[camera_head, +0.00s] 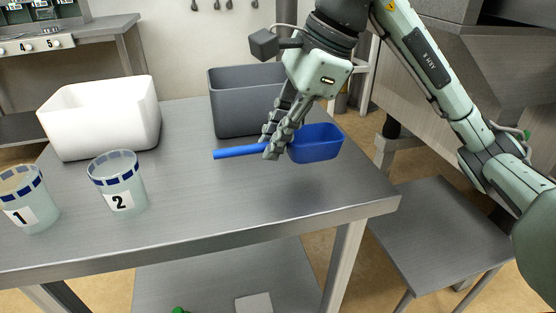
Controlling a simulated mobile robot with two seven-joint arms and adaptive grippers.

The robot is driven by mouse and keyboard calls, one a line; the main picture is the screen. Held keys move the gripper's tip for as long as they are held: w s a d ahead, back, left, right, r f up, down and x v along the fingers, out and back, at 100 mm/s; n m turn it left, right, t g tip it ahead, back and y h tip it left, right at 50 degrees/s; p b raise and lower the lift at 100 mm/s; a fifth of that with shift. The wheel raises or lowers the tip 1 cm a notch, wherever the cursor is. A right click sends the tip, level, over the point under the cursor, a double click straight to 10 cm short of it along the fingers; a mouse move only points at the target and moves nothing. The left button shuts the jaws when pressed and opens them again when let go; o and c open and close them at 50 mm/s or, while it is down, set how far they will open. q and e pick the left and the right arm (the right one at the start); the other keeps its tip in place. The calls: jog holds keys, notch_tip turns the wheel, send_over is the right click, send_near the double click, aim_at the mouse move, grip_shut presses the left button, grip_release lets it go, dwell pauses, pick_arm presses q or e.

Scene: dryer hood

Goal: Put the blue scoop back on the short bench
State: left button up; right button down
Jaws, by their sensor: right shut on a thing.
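The blue scoop (316,146) has a rectangular cup on the right and a straight handle pointing left. My right gripper (271,148) is shut on the scoop near where the handle meets the cup. The scoop shows over the right part of the steel table; I cannot tell whether it touches the top. A low, short metal bench (442,232) stands to the right of the table, lower than it, with its visible top bare. My left gripper is not in view.
A white bin (103,118) and a dark grey bin (238,102) stand on the table (215,205). Cups marked 1 (33,205) and 2 (121,187) stand at the left front. A large steel hood-like structure (440,85) is behind my right arm. The table's front right is clear.

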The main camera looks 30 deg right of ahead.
jog(key=shift+w+d+f, duration=0.25)
jog(key=shift+d+f, duration=0.1)
jog(key=shift+f, duration=0.15)
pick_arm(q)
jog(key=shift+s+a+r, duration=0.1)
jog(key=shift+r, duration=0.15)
pick_arm(e)
jog(key=shift+f, duration=1.75)
jog(key=shift+f, duration=0.1)
jog(key=shift+b, duration=0.3)
jog(key=c, duration=1.6)
grip_release()
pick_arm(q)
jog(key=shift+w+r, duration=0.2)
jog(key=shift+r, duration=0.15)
pick_arm(e)
jog(key=shift+o, duration=0.3)
